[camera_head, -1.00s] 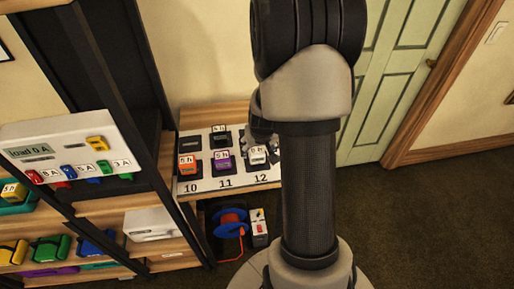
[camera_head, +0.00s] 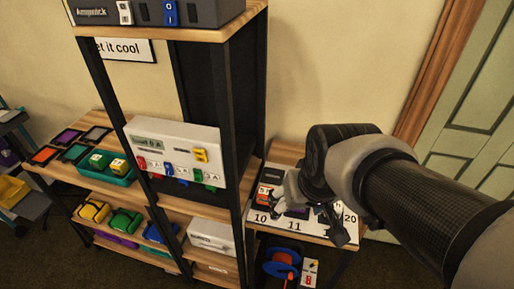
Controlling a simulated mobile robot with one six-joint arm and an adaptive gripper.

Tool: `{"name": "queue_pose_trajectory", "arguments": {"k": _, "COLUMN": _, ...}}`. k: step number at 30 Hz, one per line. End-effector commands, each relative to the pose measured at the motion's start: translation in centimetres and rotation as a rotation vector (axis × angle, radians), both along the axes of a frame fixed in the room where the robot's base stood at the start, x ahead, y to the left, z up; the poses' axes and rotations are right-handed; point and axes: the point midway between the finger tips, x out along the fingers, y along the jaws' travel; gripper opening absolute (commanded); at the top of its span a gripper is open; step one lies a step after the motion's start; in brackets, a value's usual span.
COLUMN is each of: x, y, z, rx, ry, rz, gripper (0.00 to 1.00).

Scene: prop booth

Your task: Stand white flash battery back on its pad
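My gripper (camera_head: 308,218) is over the white numbered board (camera_head: 262,226) on the low wooden shelf at right of centre. Its fingers look spread apart, with nothing visible held between them. An orange battery (camera_head: 263,197) stands by number 10. A purple battery (camera_head: 297,213) shows partly beneath my gripper, by number 11. I cannot make out the white flash battery; my gripper and arm cover the board around number 12. Any pad there is hidden too.
A black-framed rack with a white charger panel (camera_head: 150,138) stands left of the board. A teal tray (camera_head: 118,179) with batteries is further left. A blue and orange cable reel (camera_head: 281,268) is below the board. A green door (camera_head: 480,110) is at right.

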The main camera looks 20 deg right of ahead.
Motion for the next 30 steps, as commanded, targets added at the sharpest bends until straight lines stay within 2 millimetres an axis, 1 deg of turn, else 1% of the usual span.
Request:
{"name": "queue_pose_trajectory", "arguments": {"k": 1, "x": -1.7, "y": 1.5, "z": 1.0, "rx": -0.004, "ry": -0.011, "rz": 0.041, "gripper": 0.65}}
{"name": "queue_pose_trajectory", "arguments": {"k": 3, "x": -3.8, "y": 2.8, "z": 1.7, "rx": -0.007, "ry": -0.010, "rz": 0.080, "gripper": 0.65}}
{"name": "queue_pose_trajectory", "arguments": {"k": 6, "x": -6.1, "y": 3.9, "z": 2.2, "rx": -0.011, "ry": -0.009, "rz": 0.122, "gripper": 0.65}}
{"name": "queue_pose_trajectory", "arguments": {"k": 9, "x": -7.5, "y": 4.5, "z": 2.3, "rx": -0.013, "ry": -0.006, "rz": 0.144, "gripper": 0.65}}
{"name": "queue_pose_trajectory", "arguments": {"k": 13, "x": -8.0, "y": 4.6, "z": 2.4, "rx": -0.014, "ry": -0.004, "rz": 0.150, "gripper": 0.65}}
{"name": "queue_pose_trajectory", "arguments": {"k": 30, "x": -7.9, "y": 4.6, "z": 2.4, "rx": -0.013, "ry": -0.004, "rz": 0.149, "gripper": 0.65}}
